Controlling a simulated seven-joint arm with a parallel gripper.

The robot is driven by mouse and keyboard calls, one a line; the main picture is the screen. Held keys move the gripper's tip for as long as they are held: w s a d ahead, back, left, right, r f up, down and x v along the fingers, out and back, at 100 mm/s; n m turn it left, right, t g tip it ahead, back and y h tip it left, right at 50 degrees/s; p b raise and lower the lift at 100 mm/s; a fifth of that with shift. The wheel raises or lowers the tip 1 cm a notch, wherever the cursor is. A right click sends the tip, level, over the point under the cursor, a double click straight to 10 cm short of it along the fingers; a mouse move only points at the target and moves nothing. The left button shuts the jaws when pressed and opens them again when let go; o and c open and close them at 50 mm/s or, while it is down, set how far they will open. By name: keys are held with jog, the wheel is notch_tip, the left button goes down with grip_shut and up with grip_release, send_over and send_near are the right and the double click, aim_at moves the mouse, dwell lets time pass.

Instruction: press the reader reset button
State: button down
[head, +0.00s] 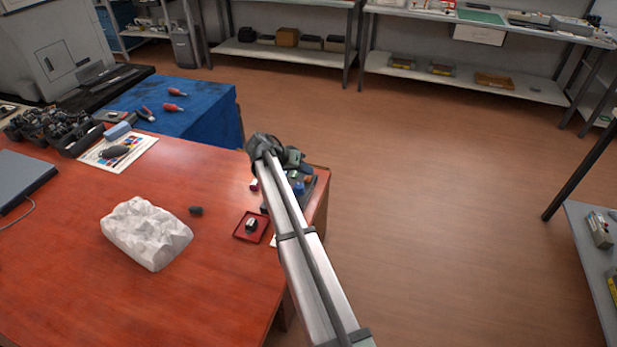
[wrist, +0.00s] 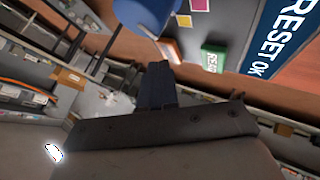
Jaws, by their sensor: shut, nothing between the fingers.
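The reader (head: 309,184) stands at the right end of the red-brown table in the head view, partly hidden by my arm. In the wrist view the reader's grey-blue body (wrist: 232,22) bears a blue panel (wrist: 280,35) with white letters reading RESET OK. A green label (wrist: 213,58) and pink and yellow squares lie beside it. A rounded blue part (wrist: 147,14) is just beyond my fingertips; I cannot tell whether it is the button or whether they touch. My gripper (wrist: 156,72) is shut and empty. In the head view my gripper (head: 294,158) is above the reader.
Floor right of the table is clear.

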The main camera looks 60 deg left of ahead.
aim_at(306, 177)
jog(key=shift+r, duration=0.45)
jog(key=shift+r, duration=0.1)
jog(key=shift+r, duration=2.4)
jog(key=shift+w+f, duration=0.1)
